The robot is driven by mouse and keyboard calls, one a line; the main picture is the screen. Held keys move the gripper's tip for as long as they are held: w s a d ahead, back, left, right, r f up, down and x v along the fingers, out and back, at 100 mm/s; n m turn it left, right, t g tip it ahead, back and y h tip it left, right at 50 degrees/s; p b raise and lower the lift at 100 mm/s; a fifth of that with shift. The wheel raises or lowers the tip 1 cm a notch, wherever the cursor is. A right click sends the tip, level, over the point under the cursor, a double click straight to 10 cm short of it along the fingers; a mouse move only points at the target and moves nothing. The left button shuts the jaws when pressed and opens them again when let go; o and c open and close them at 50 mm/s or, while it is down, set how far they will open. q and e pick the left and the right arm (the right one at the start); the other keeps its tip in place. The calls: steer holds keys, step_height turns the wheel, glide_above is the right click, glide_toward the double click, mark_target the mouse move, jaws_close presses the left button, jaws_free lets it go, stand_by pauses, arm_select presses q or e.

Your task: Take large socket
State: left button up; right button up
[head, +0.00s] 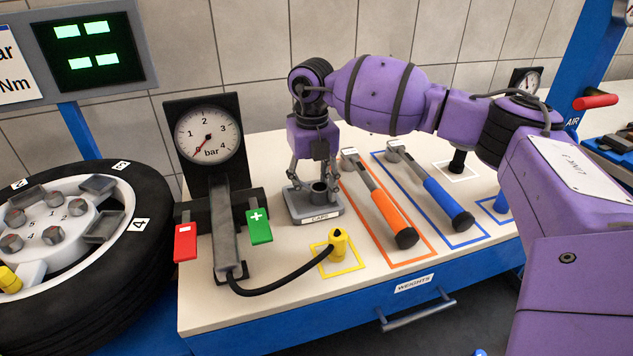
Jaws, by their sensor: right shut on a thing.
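My right gripper (315,186) comes in from the right and points down over the grey tray (308,211) labelled CAPS. Its fingers are shut on a small dark grey hollow cylinder (319,194), which is at the tray; I cannot tell whether it rests on it or is just above. A black socket-like cylinder (458,160) stands upright in a white outline at the back right. Which piece is the large socket is not marked. My left gripper is not in view.
An orange-handled wrench (386,207) and a blue-handled wrench (440,198) lie right of the tray. A yellow hose nozzle (338,243) stands in front. A pressure gauge (209,134) and a wheel (75,240) are at the left. The bench's front right top is clear.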

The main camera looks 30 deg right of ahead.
mark_target(312, 188)
steer(key=shift+a, duration=0.1)
steer(key=c, duration=0.8)
steer(key=shift+r, duration=0.1)
steer(key=shift+c, duration=0.6)
steer(key=shift+r+p, duration=1.25)
steer(key=shift+r, duration=0.6)
steer(key=shift+r+p, duration=0.4)
steer(key=shift+r, duration=0.3)
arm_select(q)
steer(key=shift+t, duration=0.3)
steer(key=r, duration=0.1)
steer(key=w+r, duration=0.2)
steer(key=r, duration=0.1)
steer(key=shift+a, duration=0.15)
